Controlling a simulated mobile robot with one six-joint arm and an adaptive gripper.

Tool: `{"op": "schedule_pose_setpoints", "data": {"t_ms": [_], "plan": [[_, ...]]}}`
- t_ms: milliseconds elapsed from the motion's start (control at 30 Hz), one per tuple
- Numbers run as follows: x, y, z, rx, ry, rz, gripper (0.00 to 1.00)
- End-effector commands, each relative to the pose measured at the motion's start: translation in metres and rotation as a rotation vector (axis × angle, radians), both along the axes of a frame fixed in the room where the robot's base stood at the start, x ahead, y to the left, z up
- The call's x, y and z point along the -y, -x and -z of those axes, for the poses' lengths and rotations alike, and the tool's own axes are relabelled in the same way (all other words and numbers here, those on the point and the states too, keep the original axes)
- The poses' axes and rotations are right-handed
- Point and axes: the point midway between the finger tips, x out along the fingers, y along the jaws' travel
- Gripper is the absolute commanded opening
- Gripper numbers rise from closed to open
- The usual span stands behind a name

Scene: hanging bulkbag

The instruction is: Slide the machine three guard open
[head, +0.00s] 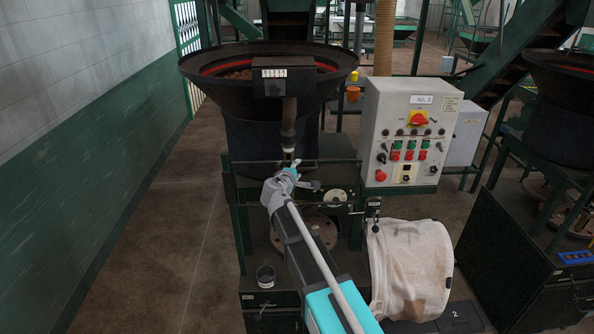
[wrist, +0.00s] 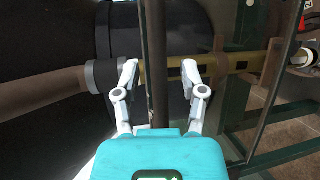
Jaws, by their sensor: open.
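Machine three carries a "No. 3" label on its grey control box (head: 408,132) in the head view. My gripper (head: 292,168) is in front of this machine, below its round black hopper. In the wrist view my gripper (wrist: 160,70) is open, with its two white fingers apart. A dark upright bar (wrist: 157,95) stands between the fingers, seemingly part of the guard; I cannot tell whether either finger touches it. A yellowish slotted rod (wrist: 222,65) runs crosswise behind the fingers. My arm hides part of the machine front, and the guard's full outline is unclear.
The black hopper (head: 225,85) with a red inner ring overhangs the work area. A white bulk bag (head: 410,270) hangs at the lower right. A small dark cup (head: 265,277) stands low at the left. Another machine (head: 520,240) is at the right; open floor lies left.

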Motion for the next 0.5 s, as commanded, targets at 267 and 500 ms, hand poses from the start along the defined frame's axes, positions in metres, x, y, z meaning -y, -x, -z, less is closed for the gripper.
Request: {"op": "schedule_pose_setpoints", "data": {"t_ms": [267,500], "plan": [[0.0,0.0,0.006,0.0,0.0,0.0,0.54],[0.0,0.0,0.022,0.0,0.0,0.0,0.54]]}}
